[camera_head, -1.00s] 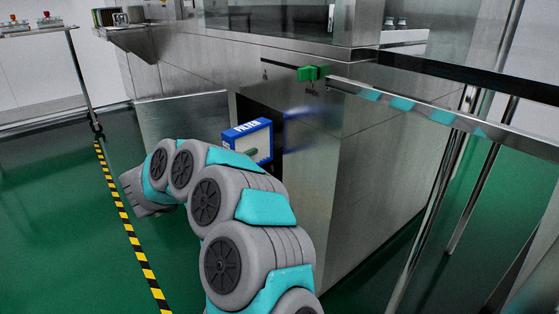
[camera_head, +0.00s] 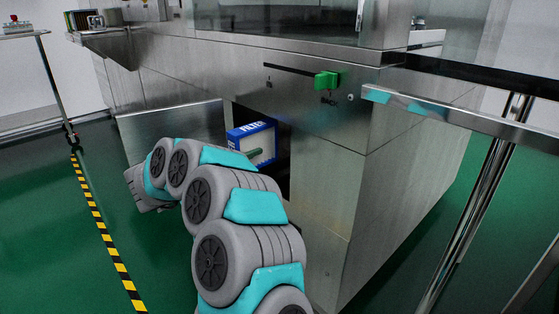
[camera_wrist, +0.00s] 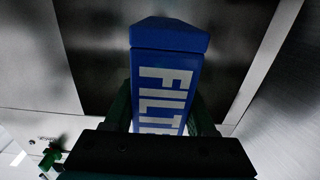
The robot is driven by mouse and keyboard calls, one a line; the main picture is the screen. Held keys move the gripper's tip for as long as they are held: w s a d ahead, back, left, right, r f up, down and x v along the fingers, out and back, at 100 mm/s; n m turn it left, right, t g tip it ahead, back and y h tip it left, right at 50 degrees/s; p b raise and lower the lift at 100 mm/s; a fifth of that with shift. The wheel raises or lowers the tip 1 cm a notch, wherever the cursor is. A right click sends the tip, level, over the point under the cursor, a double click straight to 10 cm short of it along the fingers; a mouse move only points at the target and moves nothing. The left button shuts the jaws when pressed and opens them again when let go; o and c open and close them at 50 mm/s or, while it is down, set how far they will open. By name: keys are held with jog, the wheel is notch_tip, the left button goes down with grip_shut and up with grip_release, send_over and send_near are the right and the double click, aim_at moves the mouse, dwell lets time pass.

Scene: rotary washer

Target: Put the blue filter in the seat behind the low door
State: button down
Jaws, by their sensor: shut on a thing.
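The blue filter (camera_head: 252,130) has a blue top edge with white lettering and a pale face. It stands upright in front of the dark low opening (camera_head: 283,140), overlapping it; how deep it sits I cannot tell. The low door (camera_head: 170,130) is a steel panel, swung open to the left of the opening. In the wrist view my gripper (camera_wrist: 163,112) is shut on the filter, its dark fingers on either side; the filter's far end points at the dark opening (camera_wrist: 235,50). The seat is not visible.
The steel washer (camera_head: 320,180) rises around the opening, with a green handle (camera_head: 328,80) above it. A metal rail (camera_head: 450,115) stands at the right. Green floor with a yellow-black strip (camera_head: 95,220) is clear at the left.

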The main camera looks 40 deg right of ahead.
jog(key=d+b, duration=0.1)
jog(key=d, duration=1.1)
jog(key=f, duration=0.2)
jog(key=f+b, duration=0.1)
jog(key=f, duration=0.1)
jog(key=w+f+b, duration=0.1)
jog(key=f, duration=0.1)
jog(key=shift+d+f, duration=0.1)
jog(key=shift+f, duration=0.25)
jog(key=shift+d+f, duration=0.2)
jog(key=shift+c, duration=1.1)
grip_release()
jog(key=shift+f, duration=0.15)
